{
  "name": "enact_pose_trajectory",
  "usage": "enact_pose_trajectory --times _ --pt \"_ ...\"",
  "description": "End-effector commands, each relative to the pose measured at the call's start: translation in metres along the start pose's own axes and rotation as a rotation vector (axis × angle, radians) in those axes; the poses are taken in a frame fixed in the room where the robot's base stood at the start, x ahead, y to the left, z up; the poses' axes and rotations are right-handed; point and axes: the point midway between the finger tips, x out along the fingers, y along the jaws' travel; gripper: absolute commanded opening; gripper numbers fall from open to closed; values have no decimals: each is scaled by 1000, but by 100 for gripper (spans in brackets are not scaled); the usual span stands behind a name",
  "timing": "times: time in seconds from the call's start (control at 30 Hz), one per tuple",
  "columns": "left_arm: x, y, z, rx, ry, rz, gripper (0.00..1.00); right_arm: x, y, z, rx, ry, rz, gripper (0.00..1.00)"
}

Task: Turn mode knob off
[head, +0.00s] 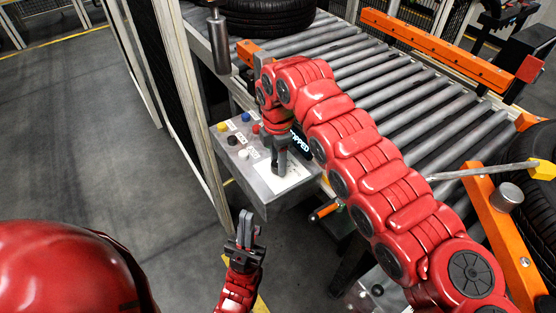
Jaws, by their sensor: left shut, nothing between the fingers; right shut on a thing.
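A grey metal control panel (262,189) stands beside the roller conveyor, in the middle of the head view. It carries several coloured buttons, a dark display whose visible letters end in "PPED", and a white label plate (295,174). My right gripper (281,172) reaches down onto this plate and is shut on what looks like the mode knob. The fingers hide the knob, so its setting cannot be read. My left gripper (245,216) is shut and empty, below and in front of the panel, apart from it.
The roller conveyor (400,95) runs behind the panel, with a tyre (265,15) at the far end. A fence post stands left of the panel. An orange-handled lever (325,211) sticks out right of the panel. Floor at left is clear.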

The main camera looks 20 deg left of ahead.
Motion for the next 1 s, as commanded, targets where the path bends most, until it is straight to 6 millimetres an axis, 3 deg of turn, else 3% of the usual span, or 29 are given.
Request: enact_pose_trajectory --times 0.07,0.1,0.27,0.67,0.77,1.0 --pt "0 0 0 0 0 0 0 -1 1 0 -1 -1 2 0" --pt "0 0 0 0 0 0 0 -1 1 0 -1 -1 2 50" --pt "0 0 0 0 0 0 0 0 0 0 0 -1 2 76" --pt "-2 0 0 0 0 0 0 -8 1 0 0 -1 1 76" --pt "-6 0 1 0 0 0 0 -24 1 0 -1 -2 4 76" --pt "-12 1 2 0 0 0 0 -91 2 -1 -1 -4 8 76"
